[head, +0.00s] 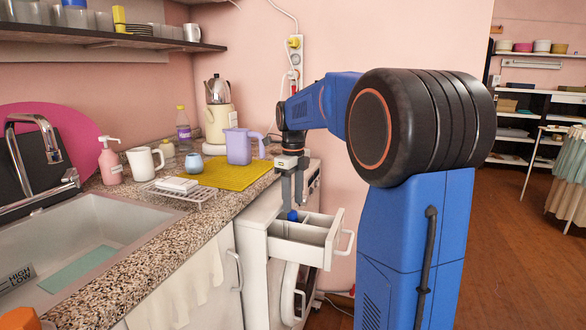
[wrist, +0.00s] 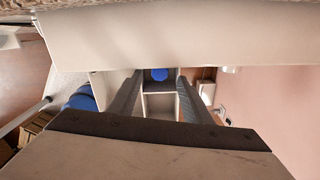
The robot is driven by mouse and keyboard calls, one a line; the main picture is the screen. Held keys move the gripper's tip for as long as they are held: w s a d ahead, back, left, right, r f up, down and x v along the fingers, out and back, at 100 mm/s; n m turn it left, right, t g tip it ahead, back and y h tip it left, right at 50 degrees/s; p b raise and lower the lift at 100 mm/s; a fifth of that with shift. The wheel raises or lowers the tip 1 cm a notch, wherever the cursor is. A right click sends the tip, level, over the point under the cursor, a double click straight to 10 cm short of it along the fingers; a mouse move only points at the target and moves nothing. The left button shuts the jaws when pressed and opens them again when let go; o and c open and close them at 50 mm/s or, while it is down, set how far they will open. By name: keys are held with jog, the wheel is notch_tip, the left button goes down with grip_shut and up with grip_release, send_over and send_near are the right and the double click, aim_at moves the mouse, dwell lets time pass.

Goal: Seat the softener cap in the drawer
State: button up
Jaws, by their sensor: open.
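The softener cap (head: 292,215) is small and blue and sits in the open white drawer (head: 303,253). In the wrist view the cap (wrist: 160,74) shows as a blue round in a dark-floored compartment, at the end near the machine front. Whether it is fully pressed down cannot be told. My gripper (head: 291,203) points down over the drawer, with its fingertips just above or around the cap. In the wrist view my gripper (wrist: 160,82) has its fingers wide apart, with a visible gap on both sides of the cap. The fingers hold nothing.
The drawer sticks out of a white machine (head: 254,250) under the counter. A yellow mat (head: 222,176) with a purple jug (head: 238,147), a wire rack (head: 178,193) and a sink (head: 75,235) are to the left. A pink wall stands behind.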

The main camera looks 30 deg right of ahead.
notch_tip(320, 180, up, 12)
dwell(0.4)
jog(key=shift+f, duration=0.1)
jog(key=s+a+f+n+t, duration=0.1)
jog(key=s+a+f+n, duration=0.35)
jog(key=s+n, duration=0.35)
jog(key=s+a+f+n+t, duration=0.1)
jog(key=s+a+f+n, duration=0.2)
jog(key=s+a+n, duration=0.4)
jog(key=s+a+f+n+t, duration=0.2)
jog(key=s+a+f+n, duration=0.2)
jog(key=s+f+n, duration=1)
jog(key=shift+s+a+n+t, duration=0.15)
jog(key=shift+s+n+t, duration=0.25)
jog(key=shift+s+n, duration=0.35)
